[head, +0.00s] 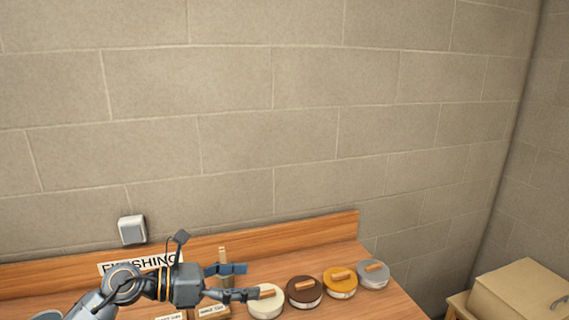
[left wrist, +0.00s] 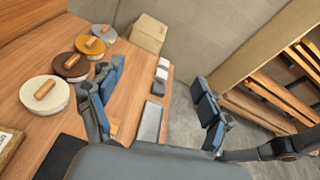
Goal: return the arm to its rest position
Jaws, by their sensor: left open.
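My left arm comes in from the lower left of the head view. Its gripper (head: 248,282) is over the wooden bench (head: 335,256), with its fingers spread apart and nothing between them. In the left wrist view the two fingers stand wide apart around an empty gap (left wrist: 160,98); one is over the bench, the other shows against the grey floor. In the head view the fingertips point toward the white-lidded round tin (head: 270,308); I cannot tell whether they touch it. My right gripper is not in view.
A brown tin (head: 304,300), an orange tin (head: 350,291) and a grey tin (head: 382,281) stand in a row, with wooden blocks on top. A grey tray (left wrist: 150,121) lies near the bench edge. A cardboard box (left wrist: 149,33) and a shelf of boards (left wrist: 268,92) stand beyond.

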